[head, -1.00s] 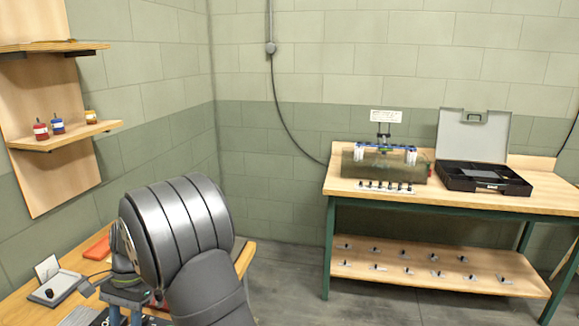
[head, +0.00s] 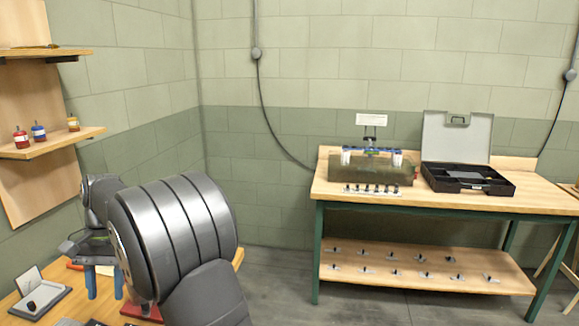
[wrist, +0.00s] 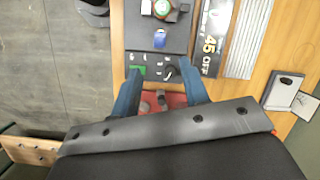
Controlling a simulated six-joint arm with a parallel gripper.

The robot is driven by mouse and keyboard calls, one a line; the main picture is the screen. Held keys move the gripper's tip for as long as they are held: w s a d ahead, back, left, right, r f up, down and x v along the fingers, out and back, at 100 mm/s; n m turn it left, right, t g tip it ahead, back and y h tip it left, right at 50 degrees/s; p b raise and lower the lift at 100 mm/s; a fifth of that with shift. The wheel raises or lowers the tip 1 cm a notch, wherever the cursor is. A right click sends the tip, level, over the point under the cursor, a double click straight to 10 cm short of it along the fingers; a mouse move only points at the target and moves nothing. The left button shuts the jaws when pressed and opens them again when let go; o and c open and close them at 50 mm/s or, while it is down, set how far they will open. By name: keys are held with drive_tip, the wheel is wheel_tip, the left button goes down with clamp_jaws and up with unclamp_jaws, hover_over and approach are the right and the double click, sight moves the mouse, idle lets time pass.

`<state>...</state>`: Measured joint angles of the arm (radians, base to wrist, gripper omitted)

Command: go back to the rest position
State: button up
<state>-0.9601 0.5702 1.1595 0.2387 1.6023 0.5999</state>
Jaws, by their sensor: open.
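My gripper (head: 105,280) is at the lower left of the head view, raised above the wooden bench there. Its two blue fingers point down. In the wrist view my gripper (wrist: 160,92) has its fingers wide apart with nothing held between them. Beneath it, beyond the fingers, a red tray or mat (wrist: 176,100) with small grey parts on it shows on the bench. Part of that red thing is hidden by the gripper body.
A shelf (head: 60,142) with small bottles hangs at left. Another bench (head: 470,203) bears a tank (head: 345,174) and an open case (head: 465,182).

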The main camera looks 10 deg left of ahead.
drive_tip(key=s+n+t, duration=0.1)
drive_tip(key=n, duration=0.2)
drive_tip(key=s+n, duration=0.2)
drive_tip(key=n, duration=0.2)
drive_tip(key=s+n+t, duration=0.1)
drive_tip(key=n, duration=0.3)
drive_tip(key=shift+s+r+t, duration=0.2)
drive_tip(key=shift+s+t, duration=0.1)
drive_tip(key=shift+s, duration=0.05)
idle(3.0)
